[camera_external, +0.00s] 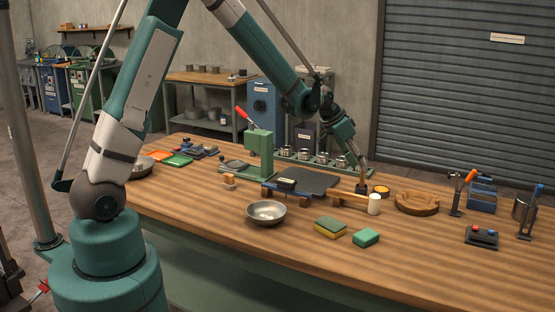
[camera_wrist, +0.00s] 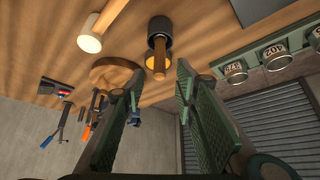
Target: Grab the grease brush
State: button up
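What looks like the grease brush (camera_wrist: 158,62) shows near the top middle of the wrist view, with a pale wooden handle and a dark round base or head. In the external view the brush (camera_external: 363,177) stands upright on the table, handle up, directly below my gripper (camera_external: 357,154). In the wrist view my gripper (camera_wrist: 160,72) is open. Its two green ridged fingers lie left and right of the handle, with gaps on both sides. I cannot tell how far the handle end reaches between the fingertips.
A dark slab (camera_external: 313,181) and a rack of metal cups (camera_external: 322,160) are left and behind. Sponges (camera_external: 330,227) and a bowl (camera_external: 266,212) are in front.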

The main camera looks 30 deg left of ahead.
aim_at(362, 182)
jog(key=shift+x, duration=2)
grip_shut()
